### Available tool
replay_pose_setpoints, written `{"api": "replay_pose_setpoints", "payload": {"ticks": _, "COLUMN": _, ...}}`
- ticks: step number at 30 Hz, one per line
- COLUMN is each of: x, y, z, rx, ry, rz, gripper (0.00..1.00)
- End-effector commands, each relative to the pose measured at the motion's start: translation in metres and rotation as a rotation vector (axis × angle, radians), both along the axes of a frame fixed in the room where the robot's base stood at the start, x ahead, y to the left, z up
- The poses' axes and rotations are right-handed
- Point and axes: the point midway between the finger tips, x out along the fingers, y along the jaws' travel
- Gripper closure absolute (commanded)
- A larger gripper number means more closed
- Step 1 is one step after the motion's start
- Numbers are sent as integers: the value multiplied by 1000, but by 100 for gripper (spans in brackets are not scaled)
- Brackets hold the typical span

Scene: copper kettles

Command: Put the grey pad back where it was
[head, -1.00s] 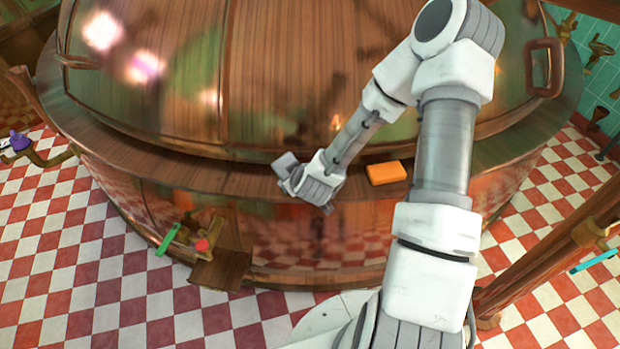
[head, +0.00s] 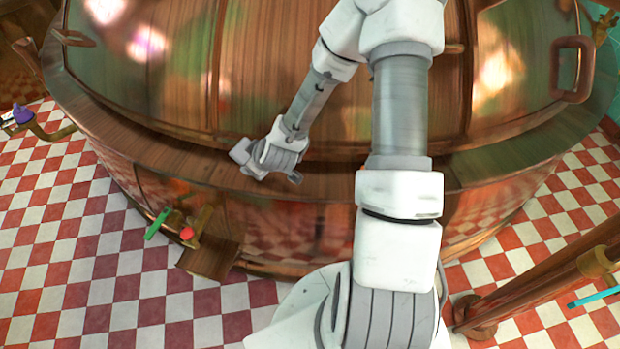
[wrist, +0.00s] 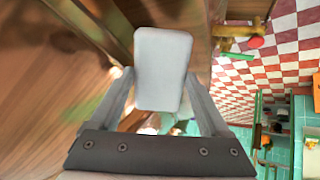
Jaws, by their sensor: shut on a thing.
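The grey pad (head: 239,151) is a pale rounded block in my gripper (head: 250,160), at the wooden rim (head: 325,183) of the big copper kettle. In the wrist view the pad (wrist: 163,65) stands between the two fingers of my gripper (wrist: 160,78), which is shut on its sides. I cannot tell whether the pad touches the rim or is held just above it.
The kettle's domed lid (head: 170,85) rises behind the rim. Below the rim, a brown plate (head: 211,258) juts out near a red knob (head: 187,233) and a green bar (head: 157,223). A purple object (head: 22,114) is at far left. The rim left of my gripper is clear.

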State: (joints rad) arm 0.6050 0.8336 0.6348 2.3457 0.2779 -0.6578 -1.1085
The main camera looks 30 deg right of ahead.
Motion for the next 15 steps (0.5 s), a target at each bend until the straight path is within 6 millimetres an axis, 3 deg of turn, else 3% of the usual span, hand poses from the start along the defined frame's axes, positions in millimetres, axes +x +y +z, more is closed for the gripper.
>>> {"api": "replay_pose_setpoints", "payload": {"ticks": 8, "x": -16, "y": 12, "z": 0, "rx": -58, "ry": 182, "rz": 269, "gripper": 64}}
{"api": "replay_pose_setpoints", "payload": {"ticks": 15, "x": -53, "y": 3, "z": 7, "rx": -166, "ry": 383, "rz": 513, "gripper": 64}}
